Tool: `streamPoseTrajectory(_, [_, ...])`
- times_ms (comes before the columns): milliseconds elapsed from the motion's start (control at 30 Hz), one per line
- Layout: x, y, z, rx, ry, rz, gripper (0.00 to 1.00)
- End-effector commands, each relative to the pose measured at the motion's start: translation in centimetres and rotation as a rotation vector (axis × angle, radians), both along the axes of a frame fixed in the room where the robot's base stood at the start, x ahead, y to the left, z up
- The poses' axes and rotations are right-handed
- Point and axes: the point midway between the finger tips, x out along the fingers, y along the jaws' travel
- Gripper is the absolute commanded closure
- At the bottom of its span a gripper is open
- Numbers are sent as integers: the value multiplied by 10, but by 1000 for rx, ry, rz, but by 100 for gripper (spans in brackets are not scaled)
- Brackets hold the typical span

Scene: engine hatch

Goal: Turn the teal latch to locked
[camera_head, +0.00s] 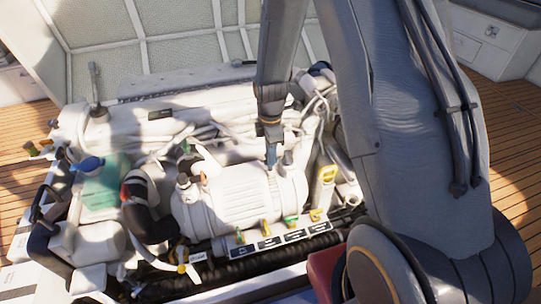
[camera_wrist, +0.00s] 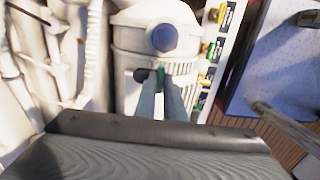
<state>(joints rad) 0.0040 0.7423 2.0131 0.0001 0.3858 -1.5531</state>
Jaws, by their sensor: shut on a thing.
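My gripper (camera_head: 271,160) reaches down to the top of the white ribbed cylinder (camera_head: 235,205) in the middle of the engine. In the wrist view its two blue-grey fingers (camera_wrist: 161,84) are close together, shut on a small teal piece, the latch (camera_wrist: 161,73), of which only a sliver shows between the tips. The fingers hide the rest of the latch, and I cannot tell its angle or any lock mark. A dark round knob (camera_wrist: 141,75) sits just left of the fingertips, and a blue-grey round cap (camera_wrist: 163,38) is above them in that view.
A label strip (camera_head: 270,240) with yellow and green handles runs along the cylinder's front. A yellow handle (camera_head: 325,178) stands to its right. A green box (camera_head: 106,187) and a black hose (camera_head: 260,267) are close by. White pipes (camera_wrist: 50,45) crowd the left of the wrist view.

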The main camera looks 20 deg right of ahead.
Motion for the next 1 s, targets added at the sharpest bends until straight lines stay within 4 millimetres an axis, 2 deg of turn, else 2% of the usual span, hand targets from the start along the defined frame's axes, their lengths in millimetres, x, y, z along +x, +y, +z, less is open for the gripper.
streamPoseTrajectory(267, [-1, 0, 2, 0, 2, -138, 100])
streamPoseTrajectory(1000, [-1, 0, 2, -1, 2, -828, 100])
